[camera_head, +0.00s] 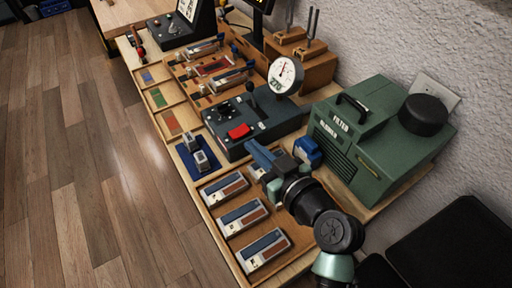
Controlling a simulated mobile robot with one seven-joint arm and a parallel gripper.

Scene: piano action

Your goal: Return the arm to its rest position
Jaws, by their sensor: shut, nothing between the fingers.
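My arm comes in from the bottom right of the head view, with dark joints and a pale green link. My gripper (262,166) is at the end of it, above the workbench. It is shut with nothing between the fingers. It is just up and right of a row of blue-and-brown blocks (242,217) and in front of the green filter box (370,140). The fingertips are small here, and their height above the bench is hard to judge.
A dark control box with a red button (239,131) and a round gauge (285,75) stand beyond my gripper. A blue tray with small grey blocks (197,152) is to the left. A small blue object (308,151) is close by. The wooden floor (90,170) at left is clear.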

